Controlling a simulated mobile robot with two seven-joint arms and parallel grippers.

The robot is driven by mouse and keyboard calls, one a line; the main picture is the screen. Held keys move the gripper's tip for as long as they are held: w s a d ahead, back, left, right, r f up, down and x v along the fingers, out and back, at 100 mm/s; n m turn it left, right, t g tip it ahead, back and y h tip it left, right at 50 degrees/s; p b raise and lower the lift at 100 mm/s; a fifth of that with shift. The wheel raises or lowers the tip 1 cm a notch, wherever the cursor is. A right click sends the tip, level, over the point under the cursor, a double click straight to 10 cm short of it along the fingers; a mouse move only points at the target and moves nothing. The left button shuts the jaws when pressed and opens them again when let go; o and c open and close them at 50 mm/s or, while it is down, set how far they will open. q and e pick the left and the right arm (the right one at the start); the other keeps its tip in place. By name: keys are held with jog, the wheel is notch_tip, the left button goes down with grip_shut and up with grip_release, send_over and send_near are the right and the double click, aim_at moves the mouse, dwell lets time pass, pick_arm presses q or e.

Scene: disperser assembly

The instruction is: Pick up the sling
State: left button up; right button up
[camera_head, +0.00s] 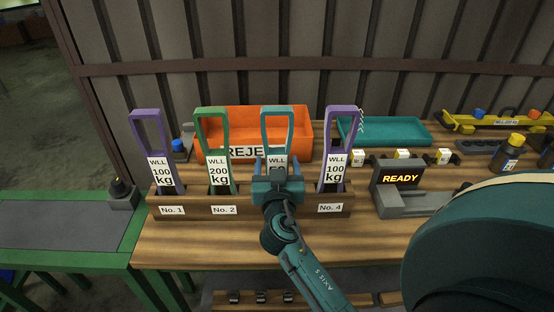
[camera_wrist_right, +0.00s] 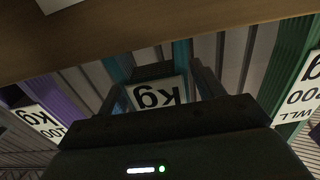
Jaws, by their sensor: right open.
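Several slings stand upright in a wooden rack (camera_head: 245,208). A purple sling (camera_head: 148,122) marked WLL 100 kg is at No. 1, a green sling (camera_head: 203,125) marked WLL 200 kg at No. 2, and another purple sling (camera_head: 340,122) marked 100 kg at No. 4. Between them stands a teal sling (camera_head: 277,115); my right gripper (camera_head: 278,168) hides its lower label and slot number. That gripper is open at the teal sling, with its "kg" label (camera_wrist_right: 157,95) between the fingers (camera_wrist_right: 160,85) in the right wrist view. My left gripper is not in view.
An orange REJECT bin (camera_head: 290,118) stands behind the rack and a teal tray (camera_head: 385,131) to its right. A READY device (camera_head: 400,180) is right of the rack. Purple and green neighbouring slings stand close on both sides. A grey-topped conveyor (camera_head: 60,225) is at left.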

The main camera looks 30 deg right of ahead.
jog(key=shift+s+a, duration=0.1)
jog(key=shift+c, duration=0.5)
jog(key=shift+r, duration=0.15)
jog(key=c, duration=1.3)
